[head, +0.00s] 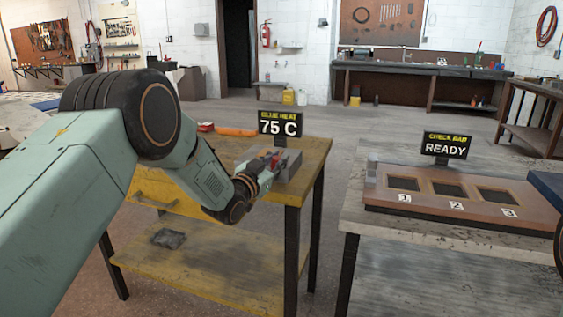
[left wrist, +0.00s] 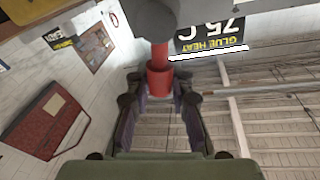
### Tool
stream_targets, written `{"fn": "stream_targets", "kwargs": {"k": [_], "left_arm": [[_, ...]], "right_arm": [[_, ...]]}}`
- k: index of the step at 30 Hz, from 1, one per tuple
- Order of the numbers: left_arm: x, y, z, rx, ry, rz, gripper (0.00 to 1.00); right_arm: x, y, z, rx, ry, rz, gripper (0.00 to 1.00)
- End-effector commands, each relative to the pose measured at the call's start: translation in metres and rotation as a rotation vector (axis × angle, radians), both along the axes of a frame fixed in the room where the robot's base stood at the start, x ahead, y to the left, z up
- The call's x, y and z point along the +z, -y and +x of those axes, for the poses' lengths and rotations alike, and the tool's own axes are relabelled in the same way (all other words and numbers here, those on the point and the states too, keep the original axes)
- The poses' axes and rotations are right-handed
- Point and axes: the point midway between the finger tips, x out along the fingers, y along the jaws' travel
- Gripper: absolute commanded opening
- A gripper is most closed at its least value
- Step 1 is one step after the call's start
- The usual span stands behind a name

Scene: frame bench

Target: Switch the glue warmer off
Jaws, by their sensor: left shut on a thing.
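The glue warmer (head: 291,166) is a grey box on the yellow bench, at the middle of the head view. Its black sign (head: 280,123) reads "GLUE HEAT 75 C"; the sign also shows upside down in the left wrist view (left wrist: 212,34). My left gripper (head: 273,163) is at the warmer, shut on a red handle (left wrist: 158,82). In the left wrist view the handle stands between the two fingers, with a red stem above it. The fingers partly hide the handle in the head view. My right gripper is not in view.
The yellow bench (head: 165,190) also bears an orange tool (head: 235,131) and a small red item (head: 206,127) at its back. To the right, a grey table holds a brown board (head: 455,187) with slots 1, 2, 3 and a "READY" sign (head: 446,145). Floor shows between the benches.

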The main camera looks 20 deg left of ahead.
Motion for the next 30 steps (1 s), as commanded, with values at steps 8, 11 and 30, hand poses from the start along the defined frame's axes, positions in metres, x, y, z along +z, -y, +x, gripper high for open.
{"fn": "stream_targets", "kwargs": {"k": [8, 11, 30], "left_arm": [[0.001, -0.017, 0.001, 0.004, -0.009, -0.266, 0.0], [0.001, -0.023, 0.001, 0.003, -0.011, -0.36, 0.0], [-0.01, -0.051, 0.002, 0.004, -0.03, -0.866, 0.0]], "right_arm": [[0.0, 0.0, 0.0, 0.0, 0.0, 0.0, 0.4], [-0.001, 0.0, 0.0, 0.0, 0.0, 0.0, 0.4], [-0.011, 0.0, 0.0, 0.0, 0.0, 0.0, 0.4]]}}
